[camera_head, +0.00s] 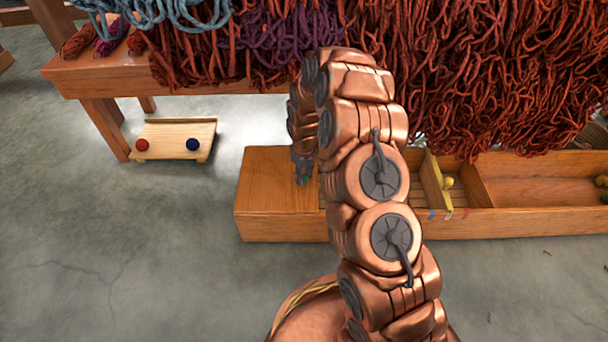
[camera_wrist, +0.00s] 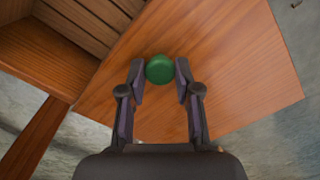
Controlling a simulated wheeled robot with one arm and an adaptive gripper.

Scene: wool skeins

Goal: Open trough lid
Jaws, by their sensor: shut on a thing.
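The wooden trough (camera_head: 520,222) stands on the floor below the hanging wool. Its flat wooden lid (camera_head: 265,185) covers the left end and also shows in the wrist view (camera_wrist: 240,75). A round green knob (camera_wrist: 159,69) sits on the lid. My gripper (camera_wrist: 160,74) is shut on the knob, one finger on each side. In the head view my gripper (camera_head: 303,177) is small and mostly hidden by my arm. Beside the lid the trough is open, with a slatted floor (camera_wrist: 95,22). My arm hides part of the trough's middle.
Dark red wool (camera_head: 490,70) hangs close above and behind. A low wooden stand (camera_head: 175,130) with a red and a blue ball is at left. The floor in front is clear.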

